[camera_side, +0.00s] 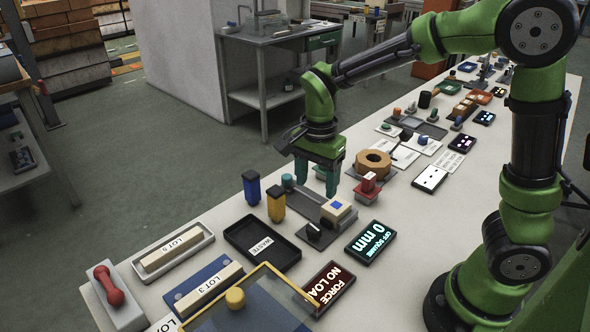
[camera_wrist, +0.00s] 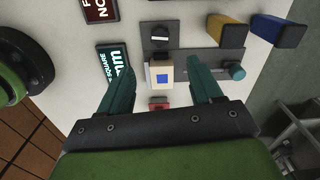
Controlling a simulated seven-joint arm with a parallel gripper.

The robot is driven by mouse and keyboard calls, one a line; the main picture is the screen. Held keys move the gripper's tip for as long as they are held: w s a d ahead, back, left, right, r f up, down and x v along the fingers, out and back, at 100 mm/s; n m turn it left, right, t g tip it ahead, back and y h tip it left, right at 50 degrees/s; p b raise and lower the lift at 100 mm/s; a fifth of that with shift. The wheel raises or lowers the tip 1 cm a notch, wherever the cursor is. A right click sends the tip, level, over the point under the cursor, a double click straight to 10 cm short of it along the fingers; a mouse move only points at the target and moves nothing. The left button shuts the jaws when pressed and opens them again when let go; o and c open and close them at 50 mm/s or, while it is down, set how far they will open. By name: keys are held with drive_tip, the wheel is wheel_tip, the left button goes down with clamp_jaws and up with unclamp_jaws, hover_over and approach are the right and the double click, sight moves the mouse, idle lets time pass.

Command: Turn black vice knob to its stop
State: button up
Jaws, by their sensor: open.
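The black vice knob (camera_side: 314,231) sits on a small dark plate at the near end of the grey vice, with a pale line across its top. It also shows in the wrist view (camera_wrist: 159,34), above the block and beyond my fingertips. A pale block (camera_side: 339,208) with a blue square lies on the vice (camera_side: 305,203); it shows in the wrist view (camera_wrist: 152,76) too. My gripper (camera_side: 317,182) is open and empty, fingers pointing down, above the far part of the vice. In the wrist view my fingers (camera_wrist: 161,70) appear on either side of the block, not visibly touching it.
A display (camera_side: 370,241) reads "OFF SQUARE 0 mm"; another (camera_side: 331,287) shows "FORCE NO LOA", its end cut off. A blue block (camera_side: 252,187) and a yellow block (camera_side: 276,204) stand beside the vice. An empty waste tray (camera_side: 262,243) lies nearby. A red-topped fixture (camera_side: 368,185) stands behind the block.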

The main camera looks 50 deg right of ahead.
sight(314, 227)
wheel_tip(314, 227, down, 13)
drive_tip(key=shift+r, duration=0.1)
idle(0.3)
drive_tip(key=c, duration=1.1)
drive_tip(key=shift+o, duration=0.2)
